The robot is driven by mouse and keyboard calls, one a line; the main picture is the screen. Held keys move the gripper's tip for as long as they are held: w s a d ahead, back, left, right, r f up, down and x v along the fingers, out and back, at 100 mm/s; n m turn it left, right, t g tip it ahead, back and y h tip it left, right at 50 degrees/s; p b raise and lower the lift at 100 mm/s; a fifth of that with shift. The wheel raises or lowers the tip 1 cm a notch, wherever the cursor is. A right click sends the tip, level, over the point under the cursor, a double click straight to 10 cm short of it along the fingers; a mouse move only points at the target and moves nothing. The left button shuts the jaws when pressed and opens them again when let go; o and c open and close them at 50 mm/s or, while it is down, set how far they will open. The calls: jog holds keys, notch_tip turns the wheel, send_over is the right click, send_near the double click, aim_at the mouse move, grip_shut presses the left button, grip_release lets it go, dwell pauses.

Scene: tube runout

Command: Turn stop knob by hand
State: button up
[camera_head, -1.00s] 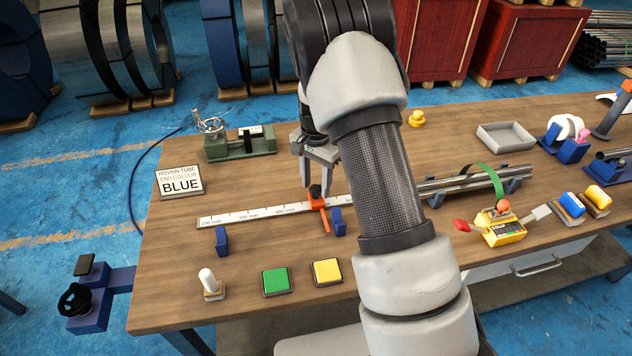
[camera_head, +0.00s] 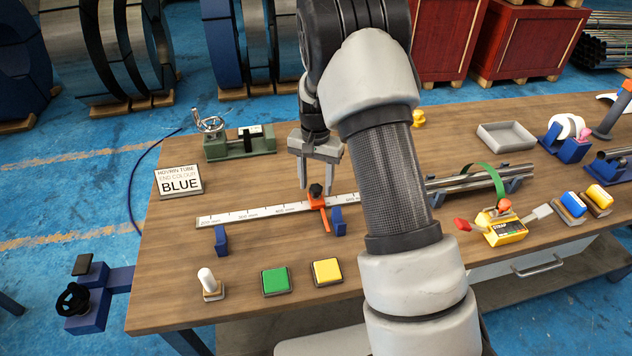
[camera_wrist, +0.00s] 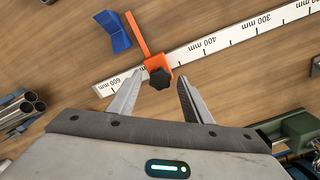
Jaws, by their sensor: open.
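The stop knob is a black lobed knob (camera_head: 316,190) on an orange stop (camera_head: 322,210), which sits on a white ruler (camera_head: 262,213) on the wooden bench. In the wrist view the black knob (camera_wrist: 160,79) lies between and just beyond the fingertips, with the orange stop (camera_wrist: 141,38) reaching past it. My gripper (camera_head: 317,188) is open and empty, its fingers pointing down over the stop. It also shows in the wrist view (camera_wrist: 157,78), one finger on each side of the knob. I see no contact; the height gap is hard to judge.
Blue supports (camera_head: 221,240) and (camera_head: 338,221) stand in front of the ruler. A green vise-like fixture (camera_head: 240,146) and a BLUE sign (camera_head: 180,181) are at the back left. Green (camera_head: 276,281) and yellow (camera_head: 327,272) pads lie near the front. Metal tubes (camera_head: 470,183) lie at the right.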

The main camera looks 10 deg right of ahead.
jog(key=shift+r+p, duration=1.95)
jog(key=shift+r, duration=1.1)
notch_tip(320, 180, up, 17)
jog(key=s+r+n+t+p, duration=0.1)
jog(key=s+r, duration=0.5)
jog(key=r, duration=0.2)
jog(key=s+r+n+t+p, duration=0.1)
jog(key=s+r+n+t, duration=0.1)
jog(key=s, duration=0.9)
jog(key=s+r+n+t+p, duration=0.1)
jog(key=s+n+t+p, duration=0.1)
jog(key=s, duration=1)
jog(key=shift+r+n+t, duration=0.3)
jog(key=shift+r+n, duration=0.1)
jog(key=shift+n, duration=0.3)
